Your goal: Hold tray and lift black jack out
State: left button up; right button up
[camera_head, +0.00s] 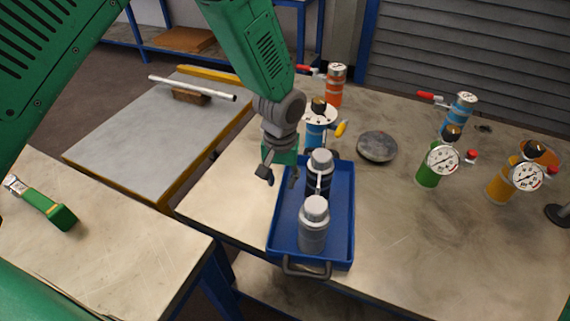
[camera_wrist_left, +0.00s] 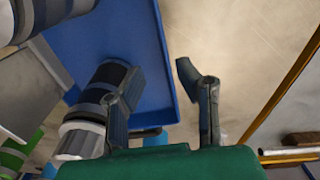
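The blue tray (camera_head: 343,225) stands on the workbench near its front edge and shows in the left wrist view (camera_wrist_left: 150,55). The black jack (camera_head: 318,183), dark with a grey top, stands upright in the tray behind a grey jack (camera_head: 313,232). My left gripper (camera_head: 279,181) is at the tray's left wall, pointing down and open. In the left wrist view my left gripper (camera_wrist_left: 160,82) has its fingers spread. One finger overlaps the black jack (camera_wrist_left: 98,97) there, and the tray's edge lies between the fingers. I cannot tell whether they touch. My right gripper is not in view.
A blue jack (camera_head: 318,135) with a gauge stands just behind the tray. A grey disc (camera_head: 377,147) lies to its right. Green (camera_head: 428,174) and orange (camera_head: 500,188) gauged vessels stand farther right. A lower side table (camera_head: 150,150) lies left.

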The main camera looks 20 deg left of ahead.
aim_at(279, 194)
pick_arm(q)
jog(key=f, duration=0.3)
jog(key=a+f, duration=0.1)
jog(key=f, duration=0.2)
jog(key=shift+a, duration=0.2)
jog(key=shift+d+f, duration=0.25)
jog(key=shift+f, duration=0.15)
jog(key=shift+d, duration=0.4)
jog(key=shift+a, duration=0.2)
grip_shut()
jog(key=shift+s+a, duration=0.1)
jog(key=shift+a, duration=0.15)
jog(key=shift+d, duration=0.15)
